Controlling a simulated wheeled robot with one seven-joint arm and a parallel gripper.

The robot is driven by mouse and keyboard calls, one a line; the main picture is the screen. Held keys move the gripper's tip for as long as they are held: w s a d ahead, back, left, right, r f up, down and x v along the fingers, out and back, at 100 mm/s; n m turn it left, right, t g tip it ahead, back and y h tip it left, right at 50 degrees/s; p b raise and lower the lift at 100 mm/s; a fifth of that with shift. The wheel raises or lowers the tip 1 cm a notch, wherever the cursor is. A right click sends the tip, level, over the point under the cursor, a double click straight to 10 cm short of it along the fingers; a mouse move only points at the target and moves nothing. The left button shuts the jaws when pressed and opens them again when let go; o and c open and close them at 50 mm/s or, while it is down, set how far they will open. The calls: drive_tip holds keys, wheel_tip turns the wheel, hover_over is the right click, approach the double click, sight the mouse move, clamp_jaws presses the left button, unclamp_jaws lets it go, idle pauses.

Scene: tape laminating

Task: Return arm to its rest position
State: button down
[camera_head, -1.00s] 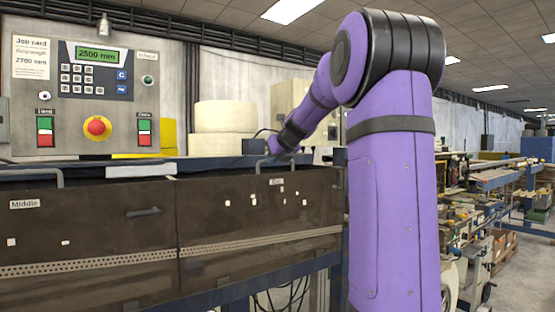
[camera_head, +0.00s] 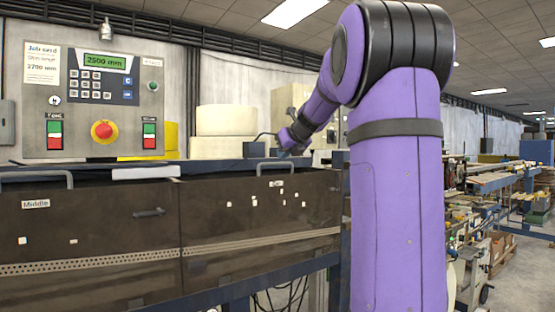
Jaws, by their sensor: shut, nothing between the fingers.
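My purple arm (camera_head: 400,200) rises at the right of the head view, with a black-banded joint at the top. Its forearm slopes down to the left, behind the upper arm. My gripper (camera_head: 284,146) is at the end of the forearm, small and dark. It is shut and empty, above the right brown cover of the machine and apart from its handle.
A control panel (camera_head: 97,100) with a display reading 2500 mm stands at the left. Brown machine covers (camera_head: 90,222) with handles run below it. White rolls (camera_head: 226,120) stand behind. A cluttered workshop with machines and pallets lies at the right.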

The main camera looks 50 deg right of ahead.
drive_tip(key=v, duration=0.7)
drive_tip(key=shift+r, duration=0.3)
drive_tip(key=shift+w, duration=0.15)
